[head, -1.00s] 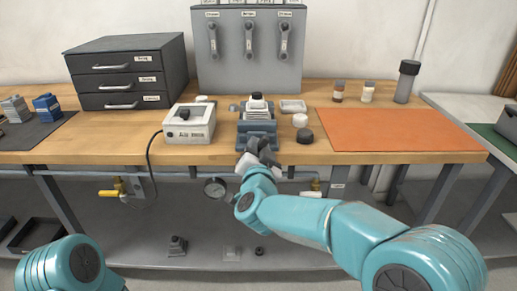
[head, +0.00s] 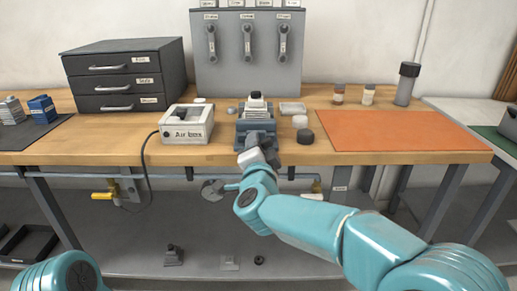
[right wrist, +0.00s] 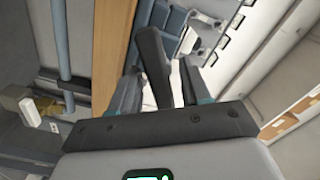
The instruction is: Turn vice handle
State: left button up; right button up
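The grey-blue vice (head: 256,128) stands at the front edge of the wooden bench, with a small white and dark piece (head: 257,103) at its top. My right gripper (head: 258,157) is at the vice's front, just beyond the bench edge, and hides its lower front. In the right wrist view, a dark bar that looks like the vice handle (right wrist: 152,62) lies between the two fingers of my right gripper (right wrist: 160,88). The fingers are apart, with a gap visible on the bar's right. Contact on the left is unclear. My left gripper is out of view.
A white box (head: 186,127) with a cable stands left of the vice. A dark round puck (head: 305,136) and an orange mat (head: 400,130) are to its right. Pipes with a yellow valve (head: 105,195) run under the bench edge.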

jog(key=s, duration=1.6)
jog(key=shift+s+p, duration=0.2)
jog(key=shift+p, duration=0.1)
